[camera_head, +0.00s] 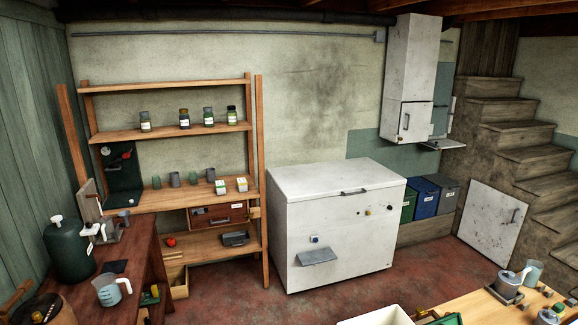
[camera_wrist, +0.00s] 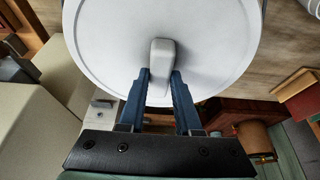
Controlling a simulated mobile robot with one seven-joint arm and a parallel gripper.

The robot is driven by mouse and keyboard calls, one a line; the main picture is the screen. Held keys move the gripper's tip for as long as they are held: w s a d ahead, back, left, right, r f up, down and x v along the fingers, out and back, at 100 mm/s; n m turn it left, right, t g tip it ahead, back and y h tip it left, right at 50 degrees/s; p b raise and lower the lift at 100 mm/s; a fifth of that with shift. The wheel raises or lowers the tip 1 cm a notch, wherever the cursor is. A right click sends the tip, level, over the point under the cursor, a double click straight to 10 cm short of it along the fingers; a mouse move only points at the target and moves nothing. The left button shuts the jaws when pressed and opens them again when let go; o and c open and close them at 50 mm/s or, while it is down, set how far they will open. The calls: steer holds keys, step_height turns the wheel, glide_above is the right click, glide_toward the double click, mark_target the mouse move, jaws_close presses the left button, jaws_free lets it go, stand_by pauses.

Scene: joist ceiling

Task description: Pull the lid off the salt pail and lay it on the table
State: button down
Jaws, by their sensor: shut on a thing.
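A white round lid (camera_wrist: 105,45) with a raised rim fills the upper middle of the wrist view. A pale grey upright grip (camera_wrist: 162,52) stands out from its face. My gripper (camera_wrist: 161,82) has its two dark blue fingers closed on the lower part of this grip, one on each side. The lid hides what is behind it, so I cannot tell whether it is seated on the salt pail or apart from it. I cannot make out the pail or my gripper in the head view.
In the head view, a wooden table (camera_head: 478,306) at lower right holds a grey pot (camera_head: 508,284) and small items. A dark bench (camera_head: 138,250) at left holds a green canister (camera_head: 70,252) and a measuring jug (camera_head: 110,291). A white chest freezer (camera_head: 340,222) stands mid-room, with red floor before it.

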steer(key=shift+r+p, duration=3.05)
steer(key=shift+r, duration=0.2)
steer(key=shift+f, duration=0.1)
